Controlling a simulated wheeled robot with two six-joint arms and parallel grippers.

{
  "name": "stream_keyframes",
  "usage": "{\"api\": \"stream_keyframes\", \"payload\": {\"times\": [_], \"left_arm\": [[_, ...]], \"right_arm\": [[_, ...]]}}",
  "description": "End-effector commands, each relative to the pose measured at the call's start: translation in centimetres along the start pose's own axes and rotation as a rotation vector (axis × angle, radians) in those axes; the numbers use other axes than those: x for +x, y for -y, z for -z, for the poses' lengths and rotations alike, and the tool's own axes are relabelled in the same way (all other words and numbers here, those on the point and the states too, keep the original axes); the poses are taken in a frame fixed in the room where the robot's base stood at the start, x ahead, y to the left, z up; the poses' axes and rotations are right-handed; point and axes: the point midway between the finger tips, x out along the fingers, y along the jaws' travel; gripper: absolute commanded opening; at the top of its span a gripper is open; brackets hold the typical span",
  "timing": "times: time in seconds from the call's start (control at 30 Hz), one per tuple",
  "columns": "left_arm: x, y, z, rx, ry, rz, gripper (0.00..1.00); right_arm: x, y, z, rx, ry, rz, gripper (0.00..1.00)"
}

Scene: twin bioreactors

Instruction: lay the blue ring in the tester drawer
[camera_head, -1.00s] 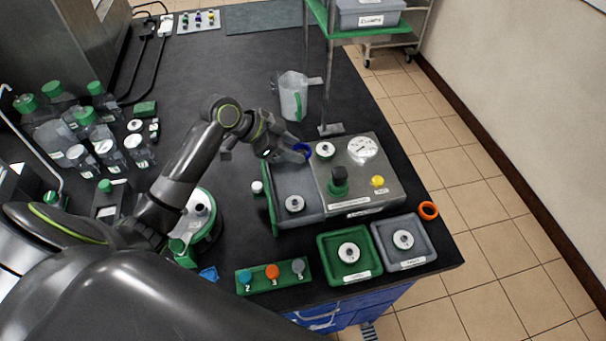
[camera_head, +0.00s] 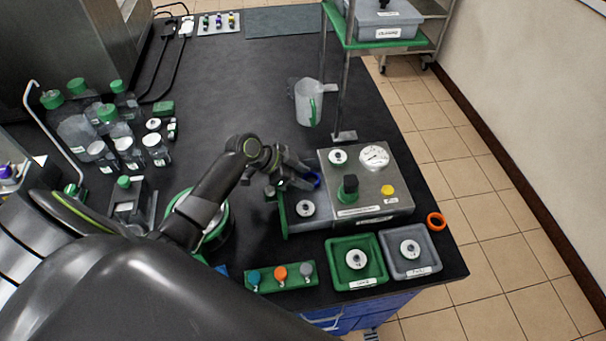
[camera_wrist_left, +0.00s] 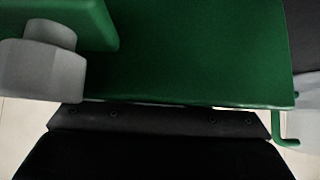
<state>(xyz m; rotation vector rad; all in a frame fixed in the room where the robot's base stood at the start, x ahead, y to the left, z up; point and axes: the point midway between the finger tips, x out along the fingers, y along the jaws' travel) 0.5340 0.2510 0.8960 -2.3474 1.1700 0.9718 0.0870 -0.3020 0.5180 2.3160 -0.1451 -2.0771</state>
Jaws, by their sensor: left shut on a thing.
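The blue ring (camera_head: 314,180) is in my left gripper (camera_head: 309,182), which is shut on it. The gripper is over the far part of the grey tester drawer (camera_head: 299,225), close to the left side of the silver tester (camera_head: 372,208). I cannot tell whether the ring touches the drawer floor. The drawer is out to the left, with a green front (camera_head: 283,212) and a white round piece (camera_head: 305,208) in it. My arm hides its far part. The left wrist view shows a green surface (camera_wrist_left: 200,50) and a pale knob (camera_wrist_left: 42,65), but no ring. My right gripper is out of view.
A green tray (camera_head: 338,274) and a grey tray (camera_head: 425,260) stand before the tester. A jug (camera_head: 307,103) and a shelf post (camera_head: 345,90) stand behind. Bottles (camera_head: 80,130) crowd the left.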

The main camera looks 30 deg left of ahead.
Motion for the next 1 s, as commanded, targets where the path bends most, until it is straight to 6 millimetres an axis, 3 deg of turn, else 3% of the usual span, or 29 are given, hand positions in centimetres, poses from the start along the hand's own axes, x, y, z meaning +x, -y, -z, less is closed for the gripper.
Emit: {"api": "stream_keyframes", "payload": {"times": [0.2, 0.23, 0.3, 0.67, 1.0], "left_arm": [[0.2, 0.0, -0.2, 0.000, 0.000, 0.000, 0.16], [0.1, 0.0, -0.1, 0.000, 0.000, 0.000, 0.43], [0.1, 0.0, -0.1, 0.000, 0.000, 0.000, 0.49], [-0.3, 0.1, 0.0, 0.001, 0.001, 0.002, 0.49], [-5.8, 0.1, -0.2, 0.005, 0.004, 0.004, 0.49]], "right_arm": [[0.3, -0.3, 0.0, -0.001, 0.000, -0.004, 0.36], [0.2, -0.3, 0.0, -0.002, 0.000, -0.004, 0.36], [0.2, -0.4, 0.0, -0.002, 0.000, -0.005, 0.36], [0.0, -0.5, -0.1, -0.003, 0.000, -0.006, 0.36], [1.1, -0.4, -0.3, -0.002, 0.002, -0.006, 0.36]]}}
